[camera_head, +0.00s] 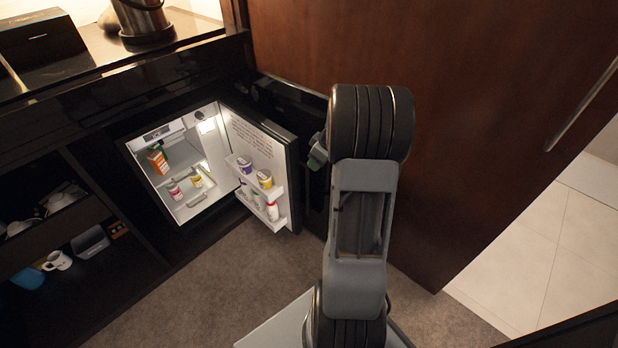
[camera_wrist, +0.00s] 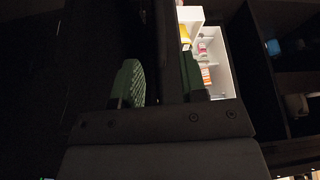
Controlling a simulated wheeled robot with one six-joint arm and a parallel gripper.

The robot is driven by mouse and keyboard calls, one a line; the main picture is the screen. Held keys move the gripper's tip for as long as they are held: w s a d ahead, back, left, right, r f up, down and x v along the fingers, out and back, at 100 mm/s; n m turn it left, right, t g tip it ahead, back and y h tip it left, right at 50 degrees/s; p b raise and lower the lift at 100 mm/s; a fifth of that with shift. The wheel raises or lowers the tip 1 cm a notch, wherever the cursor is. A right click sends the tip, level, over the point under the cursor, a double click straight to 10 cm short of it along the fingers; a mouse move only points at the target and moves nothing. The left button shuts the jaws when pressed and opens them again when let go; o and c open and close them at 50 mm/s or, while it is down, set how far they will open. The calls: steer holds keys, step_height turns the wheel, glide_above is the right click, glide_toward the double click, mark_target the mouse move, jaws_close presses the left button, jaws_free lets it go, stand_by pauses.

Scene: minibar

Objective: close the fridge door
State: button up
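The fridge (camera_head: 180,165) stands open in the dark cabinet, its lit white inside showing. Its door (camera_head: 293,185) is swung well out to the right, with bottles and tubs on the inner shelves. My gripper (camera_head: 318,152) is just right of the door, at its outer side, partly hidden behind my arm. In the wrist view my gripper (camera_wrist: 160,80) has its two green-padded fingers apart. A dark upright strip, seemingly the door's edge (camera_wrist: 168,45), shows between them. I cannot tell whether a finger touches it. The fridge inside (camera_wrist: 208,65) shows beyond the right finger.
A brown wooden panel (camera_head: 450,90) stands behind my arm on the right. Open shelves with a white mug (camera_head: 58,261) and other cups are at the left. A counter with a metal bucket (camera_head: 143,20) is above. Carpet (camera_head: 225,280) before the fridge is clear.

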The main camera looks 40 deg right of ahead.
steer(key=b+x, duration=0.2)
steer(key=x, duration=0.7)
jaws_close()
stand_by(0.5)
